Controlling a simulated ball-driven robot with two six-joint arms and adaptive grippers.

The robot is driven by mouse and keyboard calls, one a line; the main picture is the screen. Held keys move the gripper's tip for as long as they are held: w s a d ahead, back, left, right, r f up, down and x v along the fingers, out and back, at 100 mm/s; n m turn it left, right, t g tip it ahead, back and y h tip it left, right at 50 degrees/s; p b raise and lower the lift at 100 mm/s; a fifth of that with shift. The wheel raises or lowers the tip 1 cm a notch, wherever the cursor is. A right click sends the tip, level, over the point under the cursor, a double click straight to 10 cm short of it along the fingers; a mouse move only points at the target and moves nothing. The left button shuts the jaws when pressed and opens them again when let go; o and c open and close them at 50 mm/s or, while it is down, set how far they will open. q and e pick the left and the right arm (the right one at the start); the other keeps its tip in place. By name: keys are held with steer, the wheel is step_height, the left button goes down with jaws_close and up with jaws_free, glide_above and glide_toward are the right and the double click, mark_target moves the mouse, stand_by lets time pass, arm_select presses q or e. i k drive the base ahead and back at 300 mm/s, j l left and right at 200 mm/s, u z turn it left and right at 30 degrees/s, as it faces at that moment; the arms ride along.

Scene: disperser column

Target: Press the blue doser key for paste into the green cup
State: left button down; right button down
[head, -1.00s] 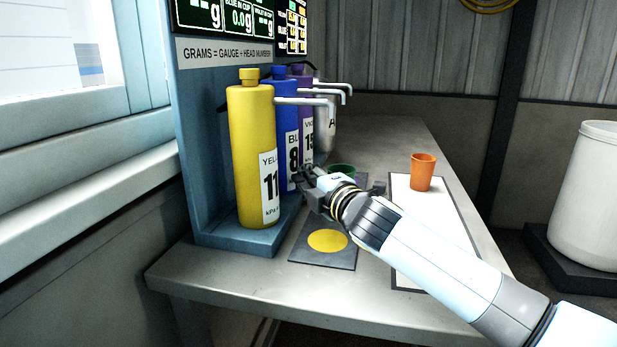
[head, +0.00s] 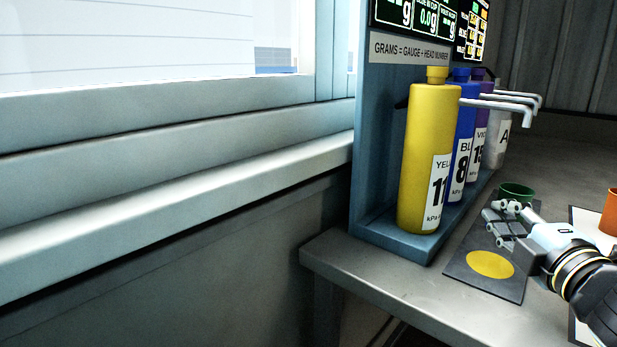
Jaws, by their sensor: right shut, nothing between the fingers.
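The blue cylinder (head: 463,142), labelled with an 8, stands in the blue rack behind the yellow one. I cannot make out its doser key. The green cup (head: 517,191) stands upright on the dark mat, partly hidden by my right gripper (head: 503,222). That gripper is shut and empty, in front of the cup and to the right of the cylinders, apart from them. My left gripper is not in view.
The yellow cylinder (head: 430,160) stands nearest in the rack, with violet (head: 483,125) and white (head: 498,140) ones behind. Spouts reach right above the mat (head: 470,277). An orange cup (head: 610,213) is at the right edge. A window ledge fills the left.

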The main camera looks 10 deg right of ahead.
mark_target(461, 75)
steer(key=k+l, duration=0.55)
steer(key=l, duration=0.15)
steer(key=k+l, duration=0.6)
steer(key=l, duration=0.15)
